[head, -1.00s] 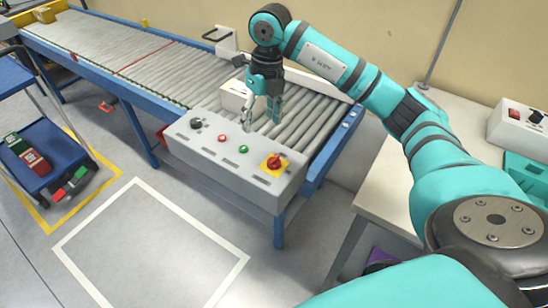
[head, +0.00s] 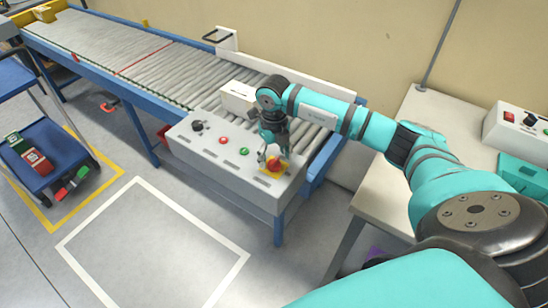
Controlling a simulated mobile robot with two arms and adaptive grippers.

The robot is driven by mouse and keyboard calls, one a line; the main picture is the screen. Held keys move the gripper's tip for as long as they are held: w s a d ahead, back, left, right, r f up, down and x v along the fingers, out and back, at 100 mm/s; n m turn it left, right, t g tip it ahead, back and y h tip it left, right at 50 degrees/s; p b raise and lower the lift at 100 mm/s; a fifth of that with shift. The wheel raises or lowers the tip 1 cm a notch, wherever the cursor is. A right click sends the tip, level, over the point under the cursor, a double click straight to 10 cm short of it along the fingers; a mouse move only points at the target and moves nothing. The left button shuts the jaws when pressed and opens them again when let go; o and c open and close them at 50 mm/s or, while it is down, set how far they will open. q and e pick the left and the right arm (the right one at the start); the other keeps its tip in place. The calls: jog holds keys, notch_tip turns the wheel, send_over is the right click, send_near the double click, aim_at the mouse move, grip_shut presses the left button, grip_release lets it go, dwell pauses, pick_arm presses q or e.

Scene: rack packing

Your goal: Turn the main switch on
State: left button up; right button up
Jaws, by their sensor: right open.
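The main switch (head: 275,167) is a red rotary knob on a yellow plate at the right end of the grey control panel (head: 222,170). My right gripper (head: 273,158) points down over the switch, open, with its fingers about the knob. The fingers partly cover the knob, and I cannot tell whether they touch it. The panel also bears a black knob (head: 197,126), a red button (head: 223,141) and a green button (head: 244,152). My left gripper is out of view.
A roller conveyor (head: 150,70) runs behind the panel, with a white box (head: 238,97) on it. A white table (head: 440,115) stands at the right with another control box (head: 517,128). A blue cart (head: 55,150) stands at the left. The white-outlined floor area (head: 150,250) is clear.

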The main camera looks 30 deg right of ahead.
jog(key=shift+f, duration=1.05)
jog(key=c, duration=1.1)
